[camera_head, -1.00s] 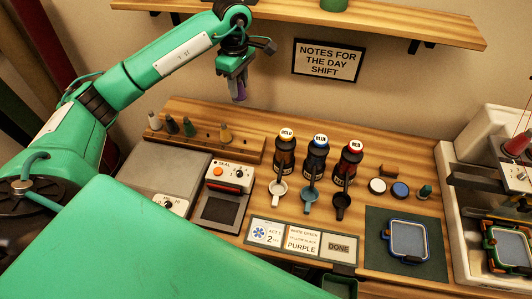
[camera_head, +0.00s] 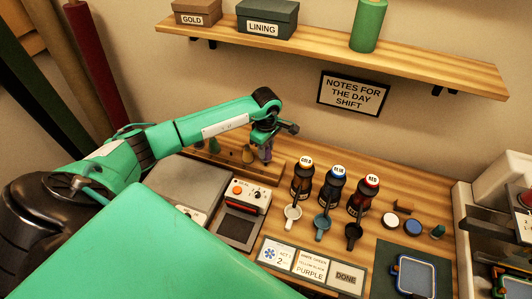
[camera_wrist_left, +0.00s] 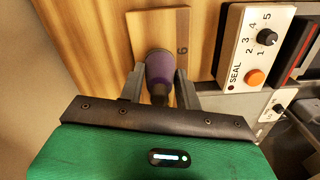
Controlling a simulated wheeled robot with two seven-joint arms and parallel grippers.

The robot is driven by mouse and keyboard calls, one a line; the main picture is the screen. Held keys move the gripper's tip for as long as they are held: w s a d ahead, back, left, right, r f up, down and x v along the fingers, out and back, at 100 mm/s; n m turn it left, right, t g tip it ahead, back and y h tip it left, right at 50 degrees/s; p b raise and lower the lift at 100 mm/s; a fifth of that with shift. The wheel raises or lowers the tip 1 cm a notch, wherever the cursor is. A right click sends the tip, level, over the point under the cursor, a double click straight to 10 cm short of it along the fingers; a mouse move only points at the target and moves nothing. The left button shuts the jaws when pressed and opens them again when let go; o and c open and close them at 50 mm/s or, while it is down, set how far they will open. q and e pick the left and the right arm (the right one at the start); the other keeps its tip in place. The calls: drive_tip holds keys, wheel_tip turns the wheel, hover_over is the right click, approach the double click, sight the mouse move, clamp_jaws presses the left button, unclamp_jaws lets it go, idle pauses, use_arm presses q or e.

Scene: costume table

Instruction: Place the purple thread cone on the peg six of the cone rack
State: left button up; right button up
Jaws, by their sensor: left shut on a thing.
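The purple thread cone (camera_wrist_left: 160,70) is between the fingers of my left gripper (camera_wrist_left: 162,82) in the left wrist view. In the head view my left gripper (camera_head: 264,140) points down with the purple cone (camera_head: 267,155) at the right end of the wooden cone rack (camera_head: 262,174). In the left wrist view the cone is over the rack's end (camera_wrist_left: 145,22), beside the printed number 6 (camera_wrist_left: 182,50). The cone and fingers hide peg six, so I cannot tell whether the cone is around it. My right gripper is not in view.
The seal box (camera_head: 248,194) is in front of the rack. Dye bottles (camera_head: 303,180) stand to the right. The shelf (camera_head: 340,52) is above.

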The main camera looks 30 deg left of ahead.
use_arm(q)
wheel_tip(320, 180, down, 4)
drive_tip(key=shift+s+r+p, duration=0.1)
drive_tip(key=shift+r+p, duration=0.15)
drive_tip(key=shift+p, duration=0.25)
drive_tip(key=shift+f, duration=0.15)
drive_tip(key=shift+f+b, duration=0.25)
drive_tip(key=shift+b, duration=0.05)
drive_tip(key=o, duration=1)
drive_tip(key=shift+r, duration=0.1)
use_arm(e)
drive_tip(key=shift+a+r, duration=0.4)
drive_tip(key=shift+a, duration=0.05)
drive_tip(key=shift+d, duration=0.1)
